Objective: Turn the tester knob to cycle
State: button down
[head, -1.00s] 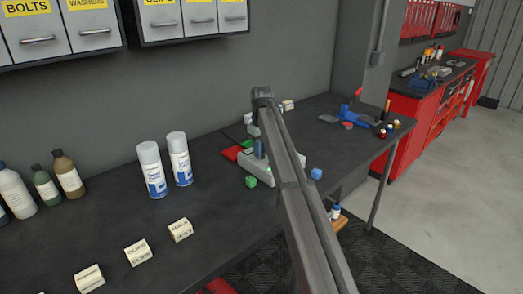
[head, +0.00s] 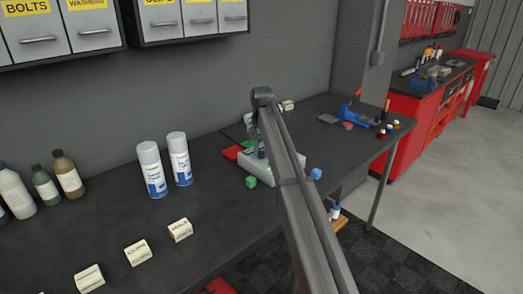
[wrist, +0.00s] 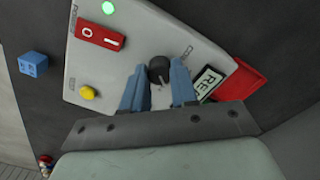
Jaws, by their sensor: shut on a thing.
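The tester (wrist: 105,65) is a light grey panel that fills the upper middle of the wrist view. Its dark round knob (wrist: 158,69) has a pale pointer mark, pointing towards the lower part of the picture. The lettering beside the knob is too small to read. My gripper (wrist: 159,76) has its two blue fingers on either side of the knob, shut on it. In the head view the tester (head: 257,171) stands on the bench, partly hidden behind my arm.
The panel also carries a lit green lamp (wrist: 108,8), a red switch (wrist: 100,33), a yellow button (wrist: 88,92) and a small display (wrist: 207,82). A blue cube (wrist: 33,63) lies beside it. Two spray cans (head: 152,170) stand left on the bench (head: 110,215).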

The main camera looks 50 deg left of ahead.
aim_at(262, 152)
jog(key=shift+m, duration=0.7)
jog(key=c, duration=0.9)
grip_release()
jog(key=shift+o, duration=0.2)
notch_tip(262, 152, up, 14)
jog(key=shift+w+f, duration=0.1)
jog(key=shift+f, duration=0.05)
